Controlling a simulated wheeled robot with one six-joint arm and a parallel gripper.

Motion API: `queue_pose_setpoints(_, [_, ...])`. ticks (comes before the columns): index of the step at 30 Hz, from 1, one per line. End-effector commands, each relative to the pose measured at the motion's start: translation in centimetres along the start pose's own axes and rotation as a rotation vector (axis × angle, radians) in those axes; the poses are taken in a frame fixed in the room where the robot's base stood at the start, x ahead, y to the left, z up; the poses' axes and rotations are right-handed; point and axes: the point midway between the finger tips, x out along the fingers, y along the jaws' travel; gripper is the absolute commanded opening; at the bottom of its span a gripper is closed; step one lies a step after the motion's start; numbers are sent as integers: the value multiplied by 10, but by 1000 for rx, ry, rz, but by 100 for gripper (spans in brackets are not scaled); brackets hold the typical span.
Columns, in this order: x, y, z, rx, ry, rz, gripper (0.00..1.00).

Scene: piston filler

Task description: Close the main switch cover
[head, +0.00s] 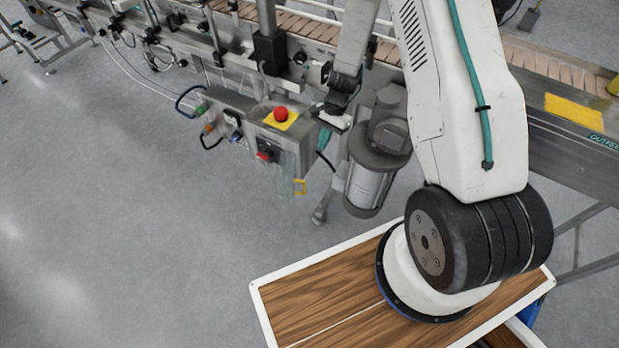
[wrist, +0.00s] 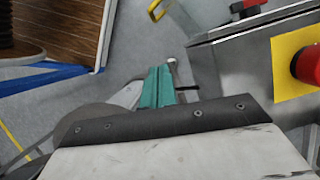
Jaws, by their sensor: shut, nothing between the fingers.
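The grey control box (head: 285,148) carries a red-and-black rotary switch (head: 265,156) on its front face, which looks like the main switch. A small yellow bracket-shaped piece (head: 299,187) stands out at the lower right of the box. It may be the edge or handle of the switch cover, swung open; the rest of a cover is not clear. The yellow piece also shows at the top of the wrist view (wrist: 157,10). My gripper (head: 324,138) is beside the box's right side, with teal fingers shut and empty. In the wrist view the fingers (wrist: 157,88) are apart from the yellow piece.
A red emergency button (head: 281,114) on a yellow plate tops the box, and shows close at right in the wrist view (wrist: 308,64). A motor (head: 372,170) hangs right of my gripper. The conveyor (head: 560,70) runs behind. Floor left of the box is clear.

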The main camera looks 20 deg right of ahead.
Motion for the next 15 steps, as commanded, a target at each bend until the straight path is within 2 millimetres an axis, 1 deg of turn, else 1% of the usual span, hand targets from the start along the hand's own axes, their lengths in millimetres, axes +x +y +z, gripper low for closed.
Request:
queue_pose_setpoints(1, [11,3,-4,19,-5,4,0])
queue_pose_setpoints(4, [22,5,-9,39,-6,6,0])
queue_pose_setpoints(8, [35,5,-9,47,-8,7,0])
queue_pose_setpoints(11, [51,6,-9,46,-8,9,0])
queue_pose_setpoints(15, [81,6,-8,45,-9,10,0])
